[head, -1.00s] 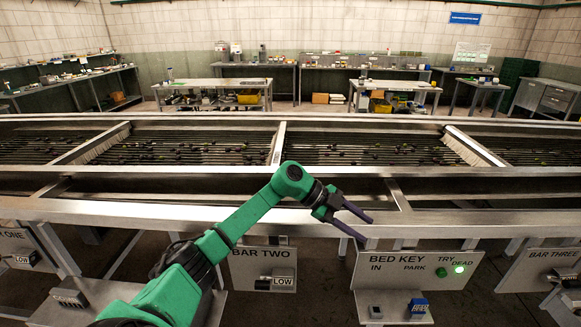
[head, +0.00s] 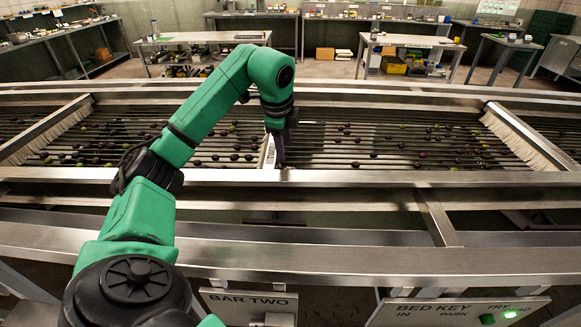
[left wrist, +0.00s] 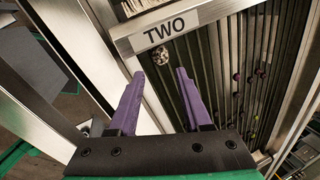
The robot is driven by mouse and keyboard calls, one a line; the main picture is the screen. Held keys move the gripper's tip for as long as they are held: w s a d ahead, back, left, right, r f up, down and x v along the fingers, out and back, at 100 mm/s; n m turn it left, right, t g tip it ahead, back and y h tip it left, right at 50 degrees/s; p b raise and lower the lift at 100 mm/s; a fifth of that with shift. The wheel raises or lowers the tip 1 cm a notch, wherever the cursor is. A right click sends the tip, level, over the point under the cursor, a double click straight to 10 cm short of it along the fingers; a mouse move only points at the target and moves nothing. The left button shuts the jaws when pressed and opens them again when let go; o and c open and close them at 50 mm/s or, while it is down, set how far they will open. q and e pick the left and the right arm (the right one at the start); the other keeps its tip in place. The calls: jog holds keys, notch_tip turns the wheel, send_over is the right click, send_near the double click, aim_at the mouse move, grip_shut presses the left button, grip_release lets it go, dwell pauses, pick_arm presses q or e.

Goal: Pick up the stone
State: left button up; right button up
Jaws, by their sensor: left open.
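A small round speckled grey stone (left wrist: 161,56) shows in the left wrist view. It sits on the dark rollers (left wrist: 215,60), close to the metal bar labelled TWO (left wrist: 170,28). My left gripper (left wrist: 161,73) is open and empty, its two purple fingers pointing toward the stone, which appears between and beyond the tips. In the head view my left gripper (head: 280,148) points down beside the labelled bar (head: 268,153), and I cannot make out the stone there. My right gripper is not in view.
Dark and green olive-like fruits (head: 235,156) lie scattered on the rollers. A steel front rail (head: 400,178) and brush bars (head: 520,140) border the beds. Work tables (head: 410,42) stand behind.

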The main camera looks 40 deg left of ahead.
aim_at(290, 168)
pick_arm(q)
jog(key=p+x, duration=0.1)
jog(key=x, duration=0.2)
jog(key=p+x, duration=0.1)
jog(key=x, duration=0.2)
jog(key=p+x, duration=0.1)
jog(key=x, duration=0.2)
jog(key=shift+w+d+f, duration=0.2)
jog(key=shift+d+f, duration=0.05)
jog(key=shift+f, duration=0.5)
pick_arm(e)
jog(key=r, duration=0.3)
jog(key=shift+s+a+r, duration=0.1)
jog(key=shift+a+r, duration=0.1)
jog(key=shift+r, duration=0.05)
pick_arm(q)
jog(key=shift+w+a, duration=0.1)
grip_shut()
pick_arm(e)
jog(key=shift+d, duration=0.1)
